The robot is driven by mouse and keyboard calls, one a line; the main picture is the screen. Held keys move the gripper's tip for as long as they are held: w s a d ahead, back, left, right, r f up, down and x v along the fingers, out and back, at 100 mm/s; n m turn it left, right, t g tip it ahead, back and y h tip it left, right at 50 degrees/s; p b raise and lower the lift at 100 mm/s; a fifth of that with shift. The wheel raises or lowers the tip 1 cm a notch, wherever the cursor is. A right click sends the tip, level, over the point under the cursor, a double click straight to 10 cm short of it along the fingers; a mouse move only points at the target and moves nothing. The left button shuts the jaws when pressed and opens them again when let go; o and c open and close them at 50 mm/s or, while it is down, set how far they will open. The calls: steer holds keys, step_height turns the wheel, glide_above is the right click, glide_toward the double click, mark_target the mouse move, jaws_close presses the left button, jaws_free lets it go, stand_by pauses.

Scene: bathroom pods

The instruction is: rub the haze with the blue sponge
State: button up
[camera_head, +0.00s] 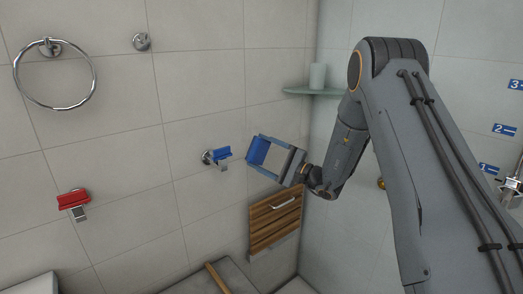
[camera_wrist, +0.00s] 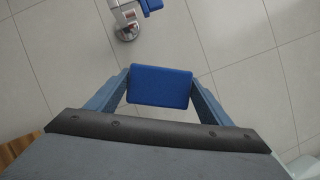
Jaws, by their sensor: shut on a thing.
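The blue sponge (camera_wrist: 160,86) is a flat rectangular block held across the fingertips of my gripper in the wrist view. In the head view the sponge (camera_head: 259,152) shows between the two fingers. My gripper (camera_head: 253,151) is shut on it, held out in front of the tiled wall, just right of a blue-handled wall fitting. Whether the sponge touches the wall cannot be told. I cannot make out any haze in either view.
The blue-handled fitting (camera_head: 221,154) is close to my gripper; its metal base (camera_wrist: 127,32) shows too. A red-handled fitting (camera_head: 73,200) and towel ring (camera_head: 54,107) are left. A corner shelf (camera_head: 312,92) holds a cup (camera_head: 317,76). A slatted wooden panel (camera_head: 275,221) hangs below.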

steer(key=shift+w+a+b, duration=0.3)
steer(key=shift+w+a, duration=0.25)
steer(key=shift+w, duration=0.25)
steer(key=shift+w+a+b, duration=0.25)
steer(key=shift+w+a, duration=0.3)
steer(key=shift+w, duration=0.3)
steer(key=shift+w+a+b, duration=0.3)
steer(key=shift+w+a, duration=0.25)
steer(key=shift+w, duration=0.25)
steer(key=shift+w+a+b, duration=0.5)
steer(key=shift+w+b, duration=0.25)
steer(key=shift+w, duration=0.05)
